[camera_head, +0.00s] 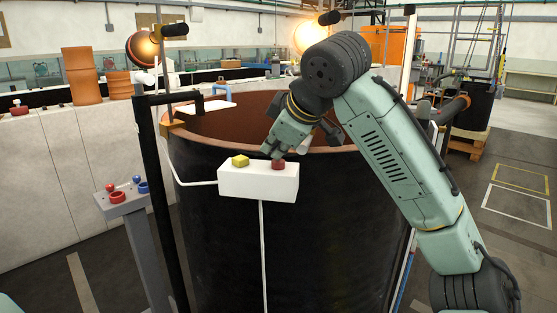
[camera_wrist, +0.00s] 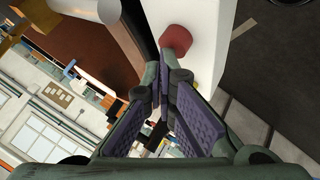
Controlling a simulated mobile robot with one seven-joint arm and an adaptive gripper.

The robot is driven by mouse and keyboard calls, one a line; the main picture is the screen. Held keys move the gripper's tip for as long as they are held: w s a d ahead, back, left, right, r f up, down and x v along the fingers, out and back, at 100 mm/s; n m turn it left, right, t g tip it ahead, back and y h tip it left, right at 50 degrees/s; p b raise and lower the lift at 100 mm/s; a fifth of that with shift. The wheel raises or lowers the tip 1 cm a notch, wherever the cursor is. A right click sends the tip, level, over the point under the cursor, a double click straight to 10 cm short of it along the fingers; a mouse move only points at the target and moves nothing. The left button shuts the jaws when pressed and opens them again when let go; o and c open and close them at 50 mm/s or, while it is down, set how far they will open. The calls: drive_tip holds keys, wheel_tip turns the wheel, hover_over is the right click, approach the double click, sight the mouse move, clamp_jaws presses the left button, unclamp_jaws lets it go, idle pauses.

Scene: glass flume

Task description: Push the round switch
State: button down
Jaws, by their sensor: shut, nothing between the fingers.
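A white switch box (camera_head: 258,184) is mounted at the front of a large dark tank. On its top are a round red switch (camera_head: 278,165) at the right and a yellow switch (camera_head: 240,161) at the left. My gripper (camera_head: 275,154) is shut and empty, pointing down just above the red switch. In the wrist view the red switch (camera_wrist: 176,40) shows just beyond my closed fingertips (camera_wrist: 163,57), on the white box (camera_wrist: 212,35). I cannot tell whether the fingertips touch it.
The dark round tank (camera_head: 300,240) with a reddish-brown rim stands below my arm. A grey pedestal (camera_head: 125,203) with red and blue knobs stands at the left. A black post (camera_head: 155,180) rises between them. Stacked orange pots (camera_head: 82,75) stand on the wall behind.

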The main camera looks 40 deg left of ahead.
sight(275, 162)
drive_tip(key=shift+f, duration=0.1)
idle(0.5)
drive_tip(key=shift+f, duration=0.35)
drive_tip(key=shift+r, duration=0.1)
drive_tip(key=shift+r+p, duration=0.25)
drive_tip(key=shift+p, duration=0.25)
wheel_tip(275, 162, up, 6)
drive_tip(key=p, duration=0.6)
drive_tip(key=shift+r, duration=0.1)
idle(1.1)
